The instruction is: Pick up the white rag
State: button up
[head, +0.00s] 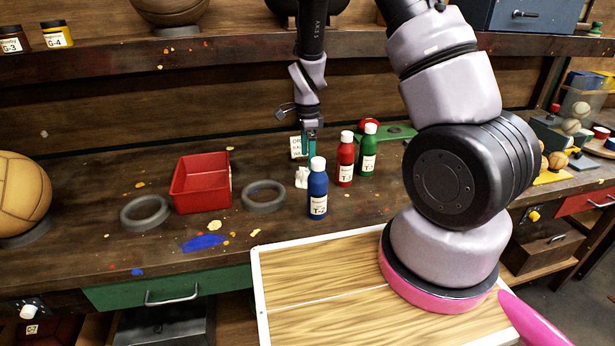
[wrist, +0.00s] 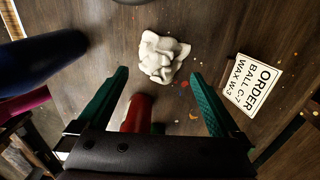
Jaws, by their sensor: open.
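The white rag (wrist: 160,56) is a small crumpled cloth lying on the dark wooden bench. In the head view the rag (head: 302,177) shows just left of the blue bottle, partly hidden. My gripper (wrist: 160,95) is open with green fingers apart and nothing between the tips. The rag lies beyond the fingertips in the wrist view, roughly centred between them. In the head view my gripper (head: 309,148) hangs pointing down above the bench, close to the rag. No contact with the rag shows.
Blue (head: 318,190), red (head: 345,160) and green (head: 368,150) bottles stand close to the right of the rag. An order card (wrist: 254,84) stands beside it. A grey ring (head: 264,195) and a red bin (head: 201,183) are to the left. A shelf edge (head: 150,62) runs behind.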

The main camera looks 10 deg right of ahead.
aim_at(308, 172)
notch_tip(308, 172, down, 7)
jog(key=shift+w+r, duration=0.1)
jog(key=shift+w, duration=0.05)
dwell(0.4)
jog(key=c, duration=1.2)
notch_tip(308, 172, up, 10)
jog(key=shift+r, duration=0.1)
jog(key=shift+c, duration=0.2)
